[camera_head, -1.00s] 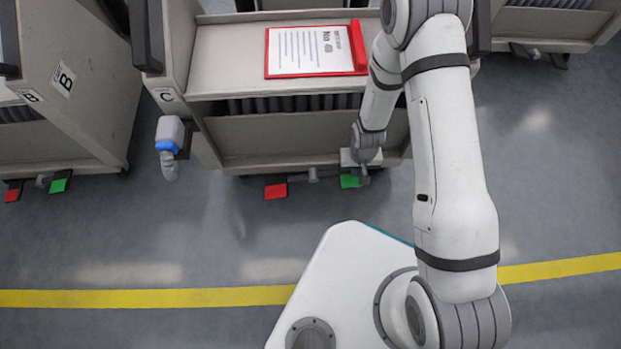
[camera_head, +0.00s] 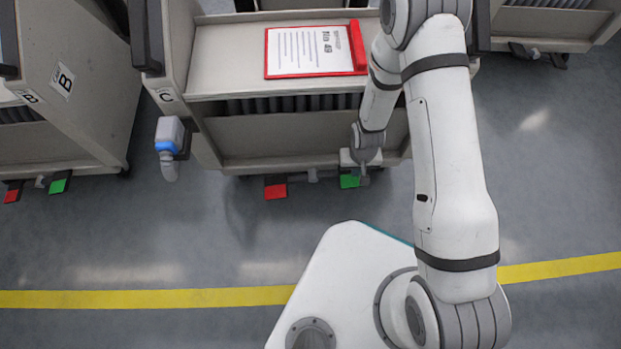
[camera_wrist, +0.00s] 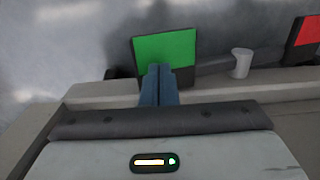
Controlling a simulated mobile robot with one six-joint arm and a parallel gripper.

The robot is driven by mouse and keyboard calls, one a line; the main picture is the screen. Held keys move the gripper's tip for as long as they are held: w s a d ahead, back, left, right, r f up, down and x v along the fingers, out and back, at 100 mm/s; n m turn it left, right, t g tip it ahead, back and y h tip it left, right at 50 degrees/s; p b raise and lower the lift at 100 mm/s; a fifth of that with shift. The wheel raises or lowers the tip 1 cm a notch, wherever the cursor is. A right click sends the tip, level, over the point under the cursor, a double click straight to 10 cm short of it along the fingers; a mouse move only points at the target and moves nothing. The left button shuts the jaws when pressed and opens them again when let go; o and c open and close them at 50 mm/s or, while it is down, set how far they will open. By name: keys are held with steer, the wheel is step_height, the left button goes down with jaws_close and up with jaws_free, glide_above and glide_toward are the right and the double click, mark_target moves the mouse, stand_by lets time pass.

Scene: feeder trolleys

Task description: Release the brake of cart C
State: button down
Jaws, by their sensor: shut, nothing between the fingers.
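Cart C (camera_head: 285,135) stands in front of me, with a "C" label (camera_head: 165,97) on its left post. Under its front edge are a red pedal (camera_head: 275,191) and, to its right, a green pedal (camera_head: 349,181). My gripper (camera_head: 363,171) is down at the green pedal, partly hiding it. In the wrist view, my blue fingertips (camera_wrist: 159,70) are together and empty, overlapping the lower edge of the green pedal (camera_wrist: 166,45). I cannot tell whether they touch it. The red pedal (camera_wrist: 309,33) is at the wrist view's right edge.
A red clipboard (camera_head: 315,52) with a sheet lies on cart C's top. A grey-white device with a blue band (camera_head: 168,146) is at its left post. Cart B (camera_head: 75,100) stands to the left. A yellow floor line (camera_head: 150,298) crosses open floor in front.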

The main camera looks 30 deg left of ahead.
steer(key=shift+f, duration=0.1)
steer(key=shift+f+b, duration=1.4)
steer(key=shift+b, duration=0.1)
steer(key=shift+f, duration=1.4)
steer(key=shift+r, duration=0.15)
step_height(320, 180, up, 10)
steer(key=p, duration=0.8)
steer(key=shift+p, duration=0.3)
steer(key=shift+s, duration=0.1)
